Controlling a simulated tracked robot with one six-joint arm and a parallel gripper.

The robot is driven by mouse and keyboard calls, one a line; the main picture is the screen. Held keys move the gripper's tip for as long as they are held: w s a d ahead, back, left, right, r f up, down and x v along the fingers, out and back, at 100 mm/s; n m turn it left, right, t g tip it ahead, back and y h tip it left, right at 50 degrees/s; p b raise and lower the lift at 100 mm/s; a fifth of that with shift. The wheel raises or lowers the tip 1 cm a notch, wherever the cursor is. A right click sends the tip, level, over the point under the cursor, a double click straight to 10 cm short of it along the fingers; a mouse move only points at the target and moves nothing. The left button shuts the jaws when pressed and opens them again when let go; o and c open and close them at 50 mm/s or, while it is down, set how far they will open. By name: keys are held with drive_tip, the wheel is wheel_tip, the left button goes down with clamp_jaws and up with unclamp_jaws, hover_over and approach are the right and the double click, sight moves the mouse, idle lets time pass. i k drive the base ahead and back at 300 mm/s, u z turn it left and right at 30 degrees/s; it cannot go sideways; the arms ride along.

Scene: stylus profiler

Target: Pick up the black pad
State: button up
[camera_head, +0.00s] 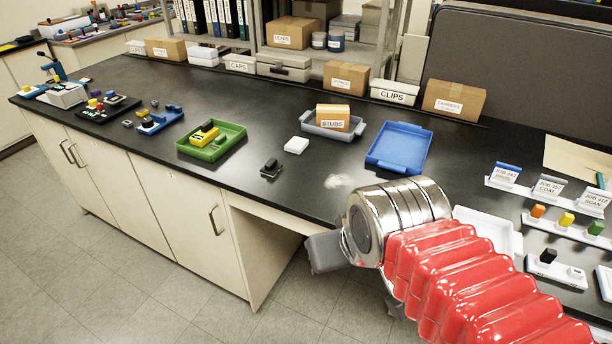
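A small black object (270,168) lies on the black bench top near its front edge, left of the middle. It looks like a dark flat block with a raised part; I cannot tell its exact shape. Another small black piece (548,256) stands on a white holder at the far right. I cannot tell which is the black pad. My gripper (324,252) shows as a grey end beyond the silver wrist, in front of the bench edge, right of and nearer than the first black object and apart from it. Its fingertips cannot be made out.
A white block (296,145) lies beside the first black object. A green tray (186,148) with a yellow-and-black item is to the left. A STUBS box (333,117) and a blue tray (398,147) stand behind. A white tray (508,240) is right of my arm.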

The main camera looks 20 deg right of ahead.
sight(270, 168)
drive_tip(key=u, duration=0.1)
drive_tip(key=i, duration=0.85)
